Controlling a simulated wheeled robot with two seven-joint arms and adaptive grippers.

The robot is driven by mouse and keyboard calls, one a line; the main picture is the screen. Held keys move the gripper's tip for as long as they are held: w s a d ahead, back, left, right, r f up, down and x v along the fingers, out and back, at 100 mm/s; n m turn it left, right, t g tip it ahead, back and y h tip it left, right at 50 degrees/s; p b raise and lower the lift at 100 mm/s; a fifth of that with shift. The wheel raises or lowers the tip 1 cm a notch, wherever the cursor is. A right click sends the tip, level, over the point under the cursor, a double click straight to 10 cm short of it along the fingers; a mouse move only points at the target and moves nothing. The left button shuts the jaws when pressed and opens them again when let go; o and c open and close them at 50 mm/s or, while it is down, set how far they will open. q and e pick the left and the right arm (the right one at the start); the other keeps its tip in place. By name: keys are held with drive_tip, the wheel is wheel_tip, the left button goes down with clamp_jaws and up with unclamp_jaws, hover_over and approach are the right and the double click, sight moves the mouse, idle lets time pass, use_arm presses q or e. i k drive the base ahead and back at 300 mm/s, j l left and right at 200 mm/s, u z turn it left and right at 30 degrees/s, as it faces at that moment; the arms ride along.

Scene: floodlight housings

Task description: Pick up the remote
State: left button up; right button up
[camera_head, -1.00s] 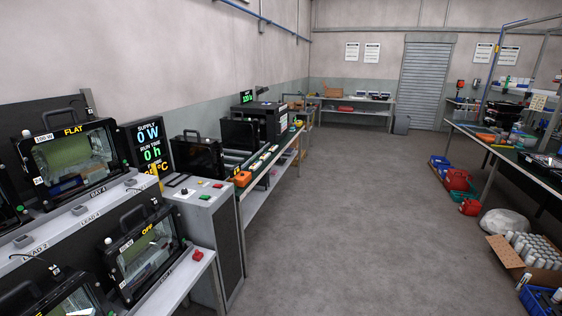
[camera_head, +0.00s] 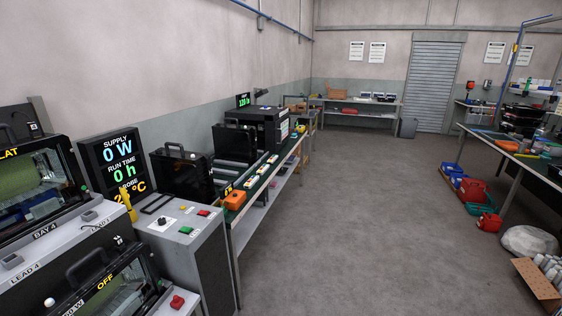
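I cannot make out a remote for certain in this view. A small yellow object (camera_head: 127,203) stands upright beside the supply display (camera_head: 113,165) at the left; it is too small to identify. Small yellow and pale items (camera_head: 250,182) lie in a row on the long green-topped bench (camera_head: 268,172), beyond an orange box (camera_head: 235,200). Neither of my grippers is in view.
A grey control box (camera_head: 185,240) with buttons and floodlight housings (camera_head: 30,187) fill the left. The grey floor (camera_head: 350,220) is open in the middle.

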sight(259, 172)
drive_tip(key=i+l+u, duration=0.15)
drive_tip(key=i, duration=0.7)
drive_tip(key=i+u, duration=0.15)
drive_tip(key=i, duration=0.25)
drive_tip(key=i+l+u, duration=0.15)
drive_tip(key=i, duration=0.2)
